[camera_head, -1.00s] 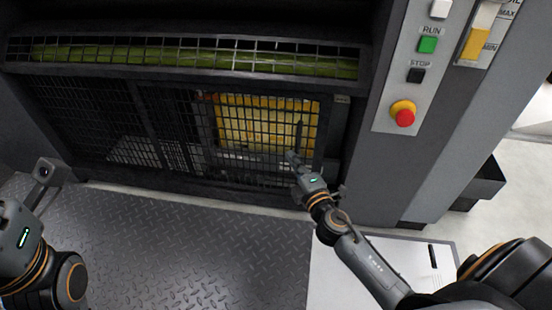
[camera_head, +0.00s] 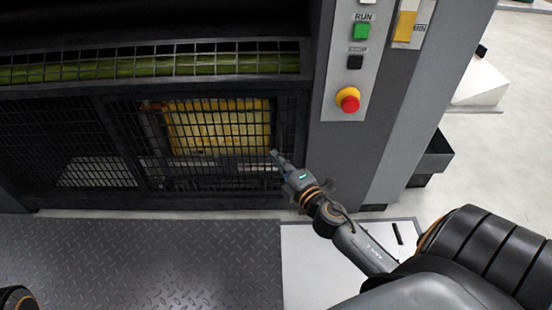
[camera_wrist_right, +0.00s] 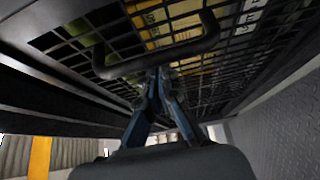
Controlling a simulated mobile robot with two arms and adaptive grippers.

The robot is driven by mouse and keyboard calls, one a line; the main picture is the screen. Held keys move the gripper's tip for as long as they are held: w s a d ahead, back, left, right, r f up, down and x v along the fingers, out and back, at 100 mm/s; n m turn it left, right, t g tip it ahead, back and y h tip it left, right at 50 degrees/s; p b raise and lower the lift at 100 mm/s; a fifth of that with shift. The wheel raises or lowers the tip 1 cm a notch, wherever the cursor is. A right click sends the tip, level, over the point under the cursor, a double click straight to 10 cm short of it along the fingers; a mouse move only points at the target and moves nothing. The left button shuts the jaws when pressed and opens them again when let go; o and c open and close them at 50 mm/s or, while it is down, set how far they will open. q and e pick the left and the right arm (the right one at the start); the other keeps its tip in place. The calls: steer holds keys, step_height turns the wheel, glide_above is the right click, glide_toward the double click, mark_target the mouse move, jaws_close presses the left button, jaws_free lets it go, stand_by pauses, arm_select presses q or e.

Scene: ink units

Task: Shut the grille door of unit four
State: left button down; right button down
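The grille door (camera_head: 285,125) is a dark mesh panel low on the press, with a yellow unit (camera_head: 215,128) behind it. The door lies close to the grey frame at its right edge; I cannot tell whether it is fully home. My right gripper (camera_head: 274,154) is at the door's lower right. In the right wrist view, its two blue-grey fingers (camera_wrist_right: 158,76) meet at the tips, right at the dark bar handle (camera_wrist_right: 115,69). I see no bar between them. My left gripper is out of view; only a bit of that arm shows at the lower left corner.
A grey column (camera_head: 345,85) right of the door carries a green RUN button (camera_head: 361,31) and a red emergency stop (camera_head: 349,103). A dark bin (camera_head: 432,160) juts out farther right. The tread-plate floor (camera_head: 140,260) in front is clear.

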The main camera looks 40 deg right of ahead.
steer(key=s, duration=1.2)
steer(key=shift+a, duration=0.3)
